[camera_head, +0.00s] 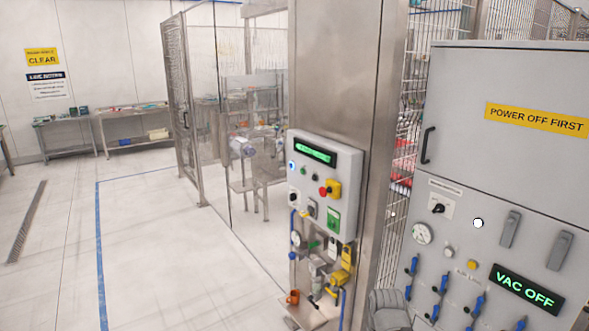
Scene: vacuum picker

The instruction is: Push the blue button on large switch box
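A grey switch box (345,160) is mounted on the steel column. It has a green-lit display, a red knob on a yellow base, a yellow switch, a green-and-white switch and small dark knobs. A small blue round spot (291,167) shows at its upper left edge; I cannot tell whether it is a button. A larger grey cabinet (465,120) stands at the right, with blue lever handles (440,284) low on its front and a lit "VAC OFF" display (527,289). No clear blue push button shows on it. My gripper is not clearly in view.
The steel column (335,60) stands between open floor (160,250) on the left and the cabinet. Valves, a gauge and hoses hang below the switch box. A dark grey rounded shape (388,310), unclear, is at the bottom edge. Fence panels and workbenches stand behind.

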